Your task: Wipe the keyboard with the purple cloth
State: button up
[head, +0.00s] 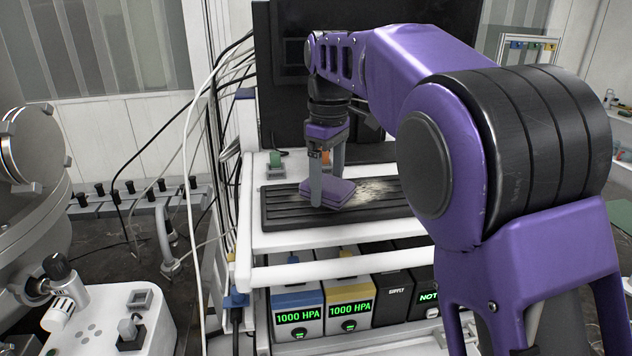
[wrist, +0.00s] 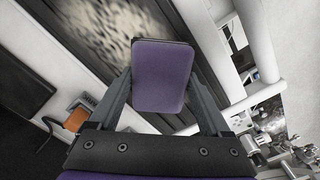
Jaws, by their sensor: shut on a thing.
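The purple cloth (head: 328,193) is a folded, pad-like block. My gripper (head: 328,180) is shut on it, and in the wrist view the cloth (wrist: 162,76) sits between the two fingers (wrist: 163,100). The keyboard (head: 285,208) is a dark slab with long ridges on the white shelf. The cloth is at the keyboard's left-middle part, low over it; I cannot tell whether it touches. A pale, speckled dirty patch (head: 375,191) shows on the keyboard to the right of the cloth. The same patch appears in the wrist view (wrist: 120,35). My arm hides the keyboard's right end.
A dark monitor (head: 290,100) stands behind the keyboard. Below the shelf are units with green displays (head: 298,310). Black and white cables (head: 215,130) hang at the left. A green-topped item (head: 275,163) and an orange item (wrist: 76,119) stand behind the keyboard.

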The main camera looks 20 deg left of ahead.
aim_at(291, 195)
jog(key=shift+w+d, duration=1.15)
jog(key=shift+d, duration=0.9)
jog(key=shift+w+d, duration=1.1)
jog(key=shift+d, duration=1)
jog(key=shift+w+d, duration=1.15)
jog(key=shift+d, duration=0.9)
jog(key=shift+a, duration=0.1)
jog(key=shift+s+a, duration=1.7)
jog(key=shift+a, duration=1.35)
jog(key=shift+s+a, duration=1.65)
jog(key=shift+a, duration=1.35)
jog(key=shift+s+a, duration=1.7)
jog(key=shift+a, duration=1.35)
jog(key=shift+w+a, duration=0.25)
jog(key=shift+w, duration=0.25)
jog(key=shift+w+a, duration=0.2)
jog(key=shift+w, duration=0.25)
jog(key=shift+w+d+f, duration=0.1)
jog(key=shift+w+d, duration=0.35)
jog(key=shift+d, duration=0.4)
jog(key=shift+w+d, duration=0.4)
jog(key=shift+d, duration=0.4)
